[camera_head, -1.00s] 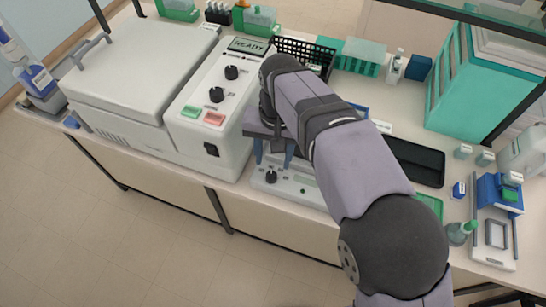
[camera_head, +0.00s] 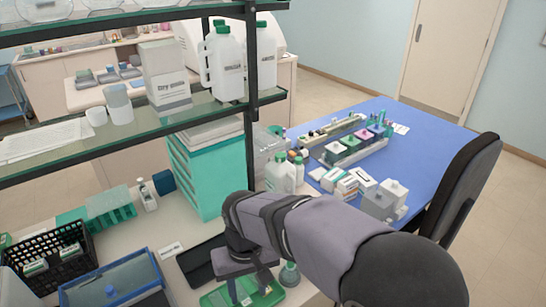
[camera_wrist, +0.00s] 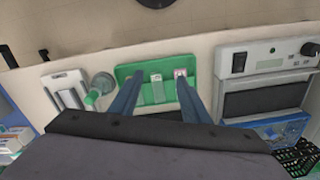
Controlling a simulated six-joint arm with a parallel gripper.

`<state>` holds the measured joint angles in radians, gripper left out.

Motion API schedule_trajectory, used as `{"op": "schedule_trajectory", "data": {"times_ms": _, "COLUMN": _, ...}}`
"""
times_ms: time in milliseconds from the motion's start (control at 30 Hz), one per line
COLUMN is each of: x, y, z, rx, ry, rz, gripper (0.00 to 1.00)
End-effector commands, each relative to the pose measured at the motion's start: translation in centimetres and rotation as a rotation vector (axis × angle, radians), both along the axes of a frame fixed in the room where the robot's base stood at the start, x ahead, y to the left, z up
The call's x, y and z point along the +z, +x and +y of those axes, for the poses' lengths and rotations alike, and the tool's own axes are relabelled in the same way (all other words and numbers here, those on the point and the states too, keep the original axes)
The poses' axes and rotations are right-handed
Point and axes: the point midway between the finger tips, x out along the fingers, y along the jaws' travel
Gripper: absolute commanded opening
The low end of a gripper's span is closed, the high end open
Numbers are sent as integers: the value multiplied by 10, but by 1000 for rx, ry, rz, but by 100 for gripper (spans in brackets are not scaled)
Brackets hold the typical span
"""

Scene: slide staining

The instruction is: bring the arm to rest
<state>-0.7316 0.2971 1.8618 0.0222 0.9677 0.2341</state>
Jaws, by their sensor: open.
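My arm reaches across the front of the bench in the head view, with my gripper (camera_head: 245,290) low over a green tray (camera_head: 272,297). In the wrist view my gripper (camera_wrist: 160,76) points at the same green tray (camera_wrist: 165,63). Its two blue fingers are spread apart, with nothing held between them. Small pale labelled pieces lie on the tray, one of them between the fingers. I cannot tell whether the fingertips touch the tray.
A black flat device (camera_head: 200,262) lies left of my gripper, beside a blue-rimmed tray (camera_head: 115,282). A teal cabinet (camera_head: 208,175) and glass shelves (camera_head: 130,130) stand behind. A green-topped bottle (camera_wrist: 100,85) is close to the green tray. A blue table (camera_head: 420,140) stands right.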

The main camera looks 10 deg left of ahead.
Motion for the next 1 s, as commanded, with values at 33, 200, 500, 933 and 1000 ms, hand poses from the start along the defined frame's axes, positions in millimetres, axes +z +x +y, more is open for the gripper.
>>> {"op": "schedule_trajectory", "data": {"times_ms": 33, "x": -1, "y": 7, "z": -36, "rx": -61, "ry": -3, "rz": 0, "gripper": 43}}
{"op": "schedule_trajectory", "data": {"times_ms": 200, "x": -11, "y": 4, "z": -138, "rx": -222, "ry": -11, "rz": -2, "gripper": 43}}
{"op": "schedule_trajectory", "data": {"times_ms": 500, "x": -33, "y": -49, "z": -246, "rx": -432, "ry": -22, "rz": 1, "gripper": 43}}
{"op": "schedule_trajectory", "data": {"times_ms": 933, "x": -41, "y": -72, "z": -268, "rx": -488, "ry": -25, "rz": 4, "gripper": 43}}
{"op": "schedule_trajectory", "data": {"times_ms": 1000, "x": -41, "y": -72, "z": -268, "rx": -488, "ry": -25, "rz": 4, "gripper": 43}}
